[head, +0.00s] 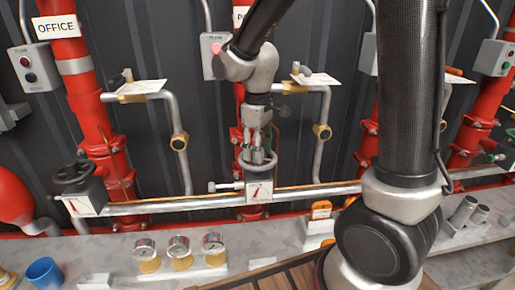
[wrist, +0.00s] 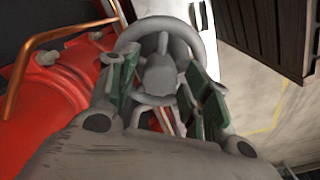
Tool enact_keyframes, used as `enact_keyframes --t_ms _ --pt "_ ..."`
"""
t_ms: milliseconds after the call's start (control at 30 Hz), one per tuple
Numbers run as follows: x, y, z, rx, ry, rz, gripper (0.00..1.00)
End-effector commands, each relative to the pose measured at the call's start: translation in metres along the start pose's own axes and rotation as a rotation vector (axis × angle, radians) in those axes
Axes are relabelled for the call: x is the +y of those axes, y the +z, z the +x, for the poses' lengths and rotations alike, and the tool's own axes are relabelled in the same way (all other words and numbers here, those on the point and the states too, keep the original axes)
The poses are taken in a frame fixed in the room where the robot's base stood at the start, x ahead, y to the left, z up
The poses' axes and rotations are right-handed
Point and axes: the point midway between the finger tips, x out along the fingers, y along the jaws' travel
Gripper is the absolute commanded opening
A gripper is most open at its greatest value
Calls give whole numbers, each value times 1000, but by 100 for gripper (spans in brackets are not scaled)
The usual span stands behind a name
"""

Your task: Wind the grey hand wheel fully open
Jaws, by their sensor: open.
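The grey hand wheel (head: 257,162) sits on a valve in the middle of the horizontal pipe, above a white plate with a red pointer (head: 258,191). In the wrist view the grey wheel (wrist: 165,45) shows its rim and hub close ahead. My gripper (head: 257,150) is directly above the wheel. In the wrist view its green-padded fingers (wrist: 160,88) stand apart on either side of the hub. Whether the fingers touch the wheel cannot be told. The lower part of the valve is partly hidden behind the fingers.
A black hand wheel (head: 76,174) is on the left. Red pipes (head: 95,120) rise behind. Several gauges (head: 179,248) and a blue cup (head: 44,272) stand on the grey ledge. In the wrist view a red pipe (wrist: 60,85) and a copper tube (wrist: 62,34) lie close left.

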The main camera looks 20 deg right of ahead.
Motion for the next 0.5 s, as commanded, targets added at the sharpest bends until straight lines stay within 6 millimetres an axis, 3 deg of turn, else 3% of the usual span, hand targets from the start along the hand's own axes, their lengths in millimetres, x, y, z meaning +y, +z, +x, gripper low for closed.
enact_keyframes --t_ms 167,400,433,500 --pt "0 0 0 0 0 2 48" --pt "0 0 0 0 0 1 5" --pt "0 0 0 0 0 0 0" --pt "0 0 0 0 0 0 0"
